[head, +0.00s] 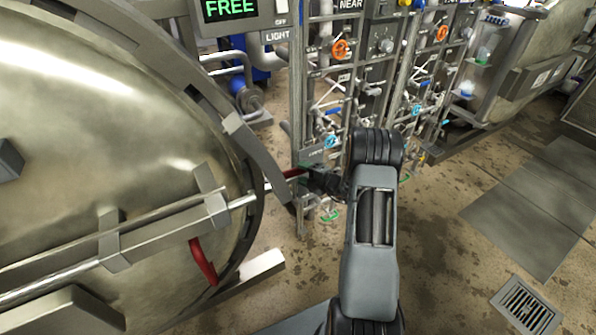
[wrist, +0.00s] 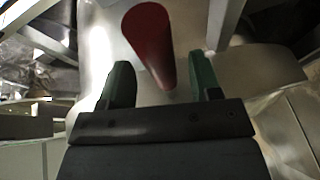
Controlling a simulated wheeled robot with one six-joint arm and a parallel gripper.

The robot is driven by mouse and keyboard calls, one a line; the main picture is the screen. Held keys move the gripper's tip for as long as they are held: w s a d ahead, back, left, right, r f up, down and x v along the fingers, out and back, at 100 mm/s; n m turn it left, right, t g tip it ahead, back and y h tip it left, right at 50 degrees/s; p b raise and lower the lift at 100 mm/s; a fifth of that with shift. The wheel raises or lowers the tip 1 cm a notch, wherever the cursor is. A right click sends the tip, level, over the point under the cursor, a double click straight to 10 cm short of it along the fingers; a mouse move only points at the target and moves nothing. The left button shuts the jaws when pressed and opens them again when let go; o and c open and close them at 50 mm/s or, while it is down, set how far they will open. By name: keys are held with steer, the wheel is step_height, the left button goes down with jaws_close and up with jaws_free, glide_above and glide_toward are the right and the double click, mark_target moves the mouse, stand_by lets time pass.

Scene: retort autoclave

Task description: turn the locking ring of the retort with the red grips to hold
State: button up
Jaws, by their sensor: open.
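The retort's big round metal door (head: 110,130) fills the left of the head view. The grey locking ring (head: 258,152) curves around its right edge. A red grip (head: 293,173) sticks out from the ring toward my gripper (head: 318,181). In the wrist view the red grip (wrist: 148,35) is a thick red rod lying between my two green fingertips. My gripper (wrist: 162,80) is open, with a gap visible on each side of the rod. A second red piece, a handle (head: 203,262), hangs below the bar on the door.
A display (head: 230,10) at the top reads FREE. A rack of pipes and valves with orange and blue handwheels (head: 340,50) stands just behind my gripper. Another metal vessel (head: 540,45) is at the upper right. The floor at right is clear, with a drain grate (head: 526,306).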

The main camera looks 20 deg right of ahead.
steer(key=shift+x, duration=1.4)
jaws_close()
steer(key=shift+f, duration=0.15)
